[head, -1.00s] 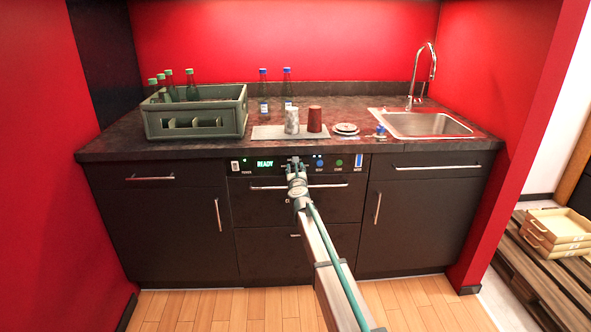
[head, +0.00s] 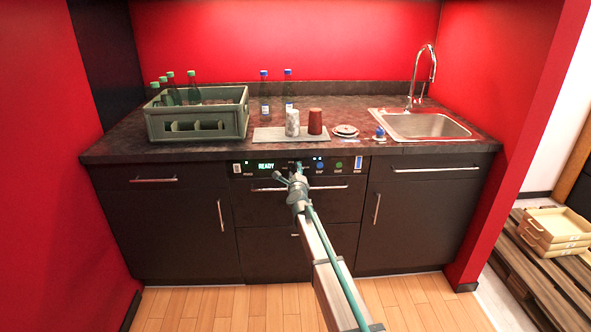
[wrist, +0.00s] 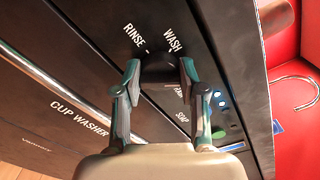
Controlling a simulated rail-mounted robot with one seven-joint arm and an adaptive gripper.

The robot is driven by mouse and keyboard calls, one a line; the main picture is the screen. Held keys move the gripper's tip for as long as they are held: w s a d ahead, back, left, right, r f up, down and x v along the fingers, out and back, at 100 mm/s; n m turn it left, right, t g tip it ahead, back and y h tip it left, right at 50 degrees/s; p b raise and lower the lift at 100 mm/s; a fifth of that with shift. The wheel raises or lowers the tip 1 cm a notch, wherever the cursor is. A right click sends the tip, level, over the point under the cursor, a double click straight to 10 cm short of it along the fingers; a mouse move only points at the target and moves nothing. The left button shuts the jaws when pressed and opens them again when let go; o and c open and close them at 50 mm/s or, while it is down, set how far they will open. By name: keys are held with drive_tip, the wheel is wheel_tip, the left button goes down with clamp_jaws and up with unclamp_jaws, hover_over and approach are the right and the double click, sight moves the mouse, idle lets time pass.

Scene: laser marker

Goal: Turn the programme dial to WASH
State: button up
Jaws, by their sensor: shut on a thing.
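The programme dial (wrist: 158,68) is a dark round knob on the black control panel, between my fingertips in the wrist view. The WASH label (wrist: 172,40) is above it to the right and the RINSE label (wrist: 134,35) above it to the left. Another label below right is partly covered by a finger. My gripper (wrist: 160,74) is shut on the dial, a finger at each side. I cannot make out a pointer on the dial. In the head view my gripper (head: 298,170) is at the panel and hides the dial.
The panel's display (head: 266,166) reads READY. Lit buttons (head: 320,164) sit right of the dial. A horizontal handle (head: 330,187) crosses the front below. Above, the counter holds a green bottle crate (head: 195,125), two cups and a sink (head: 430,126).

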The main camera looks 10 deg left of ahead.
drive_tip(key=n+p, duration=0.3)
drive_tip(key=n, duration=0.3)
drive_tip(key=shift+n+p, duration=0.3)
drive_tip(key=shift+p, duration=0.1)
drive_tip(key=n+p, duration=0.3)
drive_tip(key=n, duration=0.2)
drive_tip(key=shift+f+n, duration=0.15)
drive_tip(key=shift+n, duration=0.15)
drive_tip(key=o, duration=1.2)
drive_tip(key=shift+c, duration=0.2)
drive_tip(key=shift+s, duration=0.15)
drive_tip(key=s+d, duration=0.2)
drive_tip(key=s, duration=0.9)
drive_tip(key=shift+s+d, duration=0.15)
drive_tip(key=shift+s, duration=0.15)
